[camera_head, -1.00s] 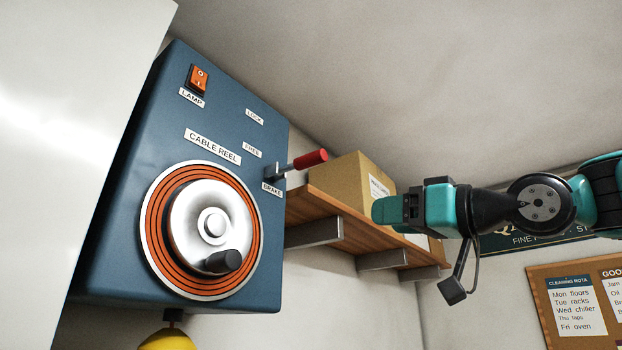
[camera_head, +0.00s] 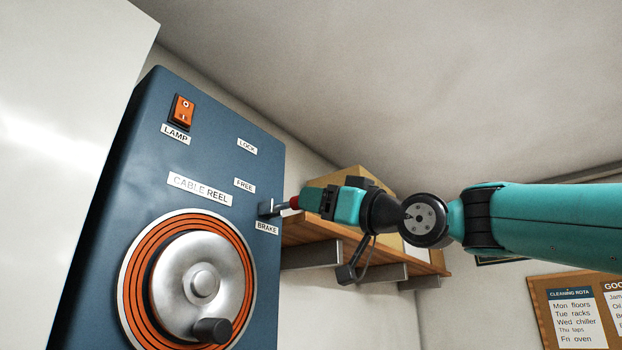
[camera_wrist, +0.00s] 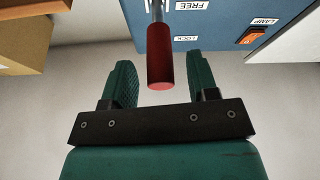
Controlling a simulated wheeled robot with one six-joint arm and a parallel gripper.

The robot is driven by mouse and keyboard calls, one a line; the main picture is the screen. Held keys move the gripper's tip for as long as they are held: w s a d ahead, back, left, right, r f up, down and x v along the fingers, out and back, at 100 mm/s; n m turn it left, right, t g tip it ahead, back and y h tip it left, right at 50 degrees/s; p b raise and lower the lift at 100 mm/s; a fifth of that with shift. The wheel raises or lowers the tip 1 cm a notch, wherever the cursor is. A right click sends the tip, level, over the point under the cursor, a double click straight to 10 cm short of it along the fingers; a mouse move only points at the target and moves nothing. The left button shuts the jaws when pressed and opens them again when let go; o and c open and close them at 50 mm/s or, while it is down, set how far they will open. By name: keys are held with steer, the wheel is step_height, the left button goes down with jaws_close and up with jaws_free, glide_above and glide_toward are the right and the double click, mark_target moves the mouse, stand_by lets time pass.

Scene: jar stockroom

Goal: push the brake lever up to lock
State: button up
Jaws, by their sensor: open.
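The brake lever has a red handle (camera_wrist: 160,68) on a metal stem, sticking out from the blue cable reel panel (camera_head: 130,150). In the head view its stem (camera_head: 281,206) sits beside the FREE (camera_head: 244,185) and BRAKE labels, below the LOCK label (camera_head: 247,146). My gripper (camera_head: 303,199) is at the lever and hides most of the handle there. In the wrist view my gripper (camera_wrist: 162,80) is open, with the red handle between its two green fingers. Gaps show on both sides, so it is not clamped.
The reel with its orange rim and crank (camera_head: 212,330) is below left of the lever. A wooden shelf (camera_head: 310,229) with a cardboard box (camera_head: 358,178) stands behind my gripper. An orange lamp switch (camera_head: 182,110) is at upper left of the panel.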

steer(key=shift+p+x, duration=0.55)
steer(key=shift+x, duration=0.8)
